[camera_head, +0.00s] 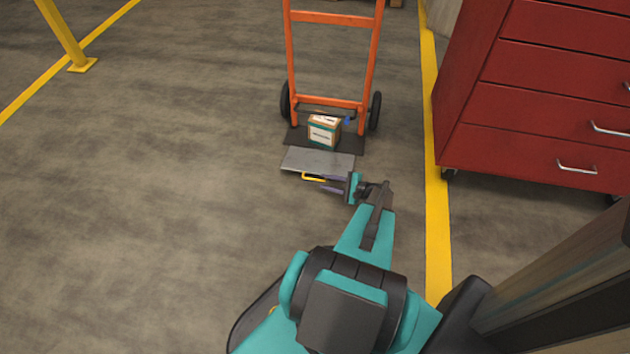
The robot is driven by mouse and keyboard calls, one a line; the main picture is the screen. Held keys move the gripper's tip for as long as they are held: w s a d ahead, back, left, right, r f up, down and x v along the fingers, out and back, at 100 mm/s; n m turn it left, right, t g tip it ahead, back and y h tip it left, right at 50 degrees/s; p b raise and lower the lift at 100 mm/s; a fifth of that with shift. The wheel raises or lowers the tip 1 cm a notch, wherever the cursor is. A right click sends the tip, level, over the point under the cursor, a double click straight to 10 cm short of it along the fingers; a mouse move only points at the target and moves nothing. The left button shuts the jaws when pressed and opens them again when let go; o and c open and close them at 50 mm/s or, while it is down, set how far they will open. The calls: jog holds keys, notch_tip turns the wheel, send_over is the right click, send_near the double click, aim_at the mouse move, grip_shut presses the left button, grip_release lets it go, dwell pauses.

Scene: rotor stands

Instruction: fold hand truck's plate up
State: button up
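An orange hand truck (330,101) stands upright with two black wheels near the top centre. Its dark toe plate lies on the floor, with a grey metal plate (318,160) extending flat from the front of it. A yellow handle (313,178) is at the plate's front edge. A small cardboard box (324,130) with a teal band and label sits on the dark part. My gripper (325,183) points left, with its purple fingers apart, one of them close to the yellow handle. I cannot tell whether it touches the handle.
A red drawer cabinet (545,95) on casters stands at the right, beyond a yellow floor line (437,220). A yellow post (65,35) with a base plate stands at the upper left. The concrete floor at left is clear.

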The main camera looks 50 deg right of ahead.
aim_at(319, 180)
jog(key=shift+b+x, duration=0.65)
jog(key=shift+x, duration=2.55)
jog(key=shift+c, duration=0.3)
grip_shut()
jog(key=shift+d, duration=0.1)
